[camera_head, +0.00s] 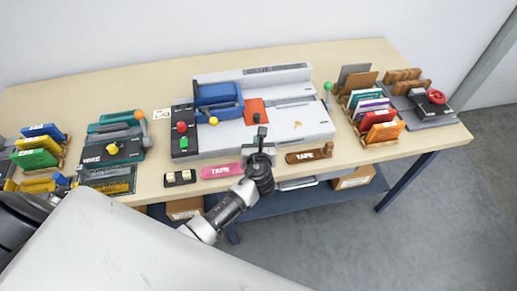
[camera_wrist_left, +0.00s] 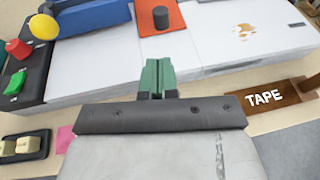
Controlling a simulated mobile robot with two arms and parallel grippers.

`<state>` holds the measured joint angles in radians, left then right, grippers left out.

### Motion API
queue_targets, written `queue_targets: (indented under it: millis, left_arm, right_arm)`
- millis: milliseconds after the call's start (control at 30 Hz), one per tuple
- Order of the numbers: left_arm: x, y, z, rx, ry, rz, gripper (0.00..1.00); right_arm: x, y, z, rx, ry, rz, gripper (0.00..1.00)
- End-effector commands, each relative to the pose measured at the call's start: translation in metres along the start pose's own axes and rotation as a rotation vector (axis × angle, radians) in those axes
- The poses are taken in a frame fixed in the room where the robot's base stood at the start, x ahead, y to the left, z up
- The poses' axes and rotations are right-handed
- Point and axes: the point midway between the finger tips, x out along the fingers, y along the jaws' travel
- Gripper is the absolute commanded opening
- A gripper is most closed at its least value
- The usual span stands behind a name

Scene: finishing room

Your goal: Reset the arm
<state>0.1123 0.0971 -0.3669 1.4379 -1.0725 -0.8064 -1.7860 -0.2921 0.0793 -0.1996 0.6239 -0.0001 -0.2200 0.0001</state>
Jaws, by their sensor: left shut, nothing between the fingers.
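My left gripper (camera_head: 261,133) is shut and empty. It hovers over the front edge of the white binding machine (camera_head: 316,121) at the middle of the table. In the left wrist view its green-tipped fingers (camera_wrist_left: 158,76) are together, in front of the machine's white top (camera_wrist_left: 105,62). A red-orange patch (camera_head: 258,111) with a dark knob lies on the machine just beyond the fingertips. My left arm comes in from the lower left, and its wrist hangs over the table's front edge. My right gripper is in neither view.
A pink tape strip (camera_head: 221,171) and a brown tape holder (camera_head: 309,155) lie at the front edge. A black panel (camera_head: 176,142) with red and green buttons stands left of the machine. A rack of colored cards (camera_head: 378,120) stands right. Grey floor (camera_head: 420,230) is clear.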

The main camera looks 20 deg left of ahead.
Motion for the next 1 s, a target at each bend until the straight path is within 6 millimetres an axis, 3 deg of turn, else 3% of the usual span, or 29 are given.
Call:
queue_targets:
  millis: [200,567,667,767,1000]
  left_arm:
    - [-0.029,0.0,-0.001,0.0,0.001,0.0,0.0]
    - [-0.039,0.004,-0.003,-0.054,0.019,0.011,0.0]
    - [-0.051,0.019,-0.009,-0.249,0.077,0.052,0.0]
    - [-0.074,0.043,-0.021,-0.596,0.175,0.139,0.0]
    - [-0.154,0.093,-0.045,-1.505,0.405,0.499,0.0]
  right_arm:
    - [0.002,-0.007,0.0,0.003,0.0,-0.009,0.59]
    - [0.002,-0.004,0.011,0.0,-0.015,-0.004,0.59]
    - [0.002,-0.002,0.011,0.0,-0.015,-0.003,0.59]
    - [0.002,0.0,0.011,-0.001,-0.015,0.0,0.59]
    - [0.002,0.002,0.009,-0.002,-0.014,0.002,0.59]
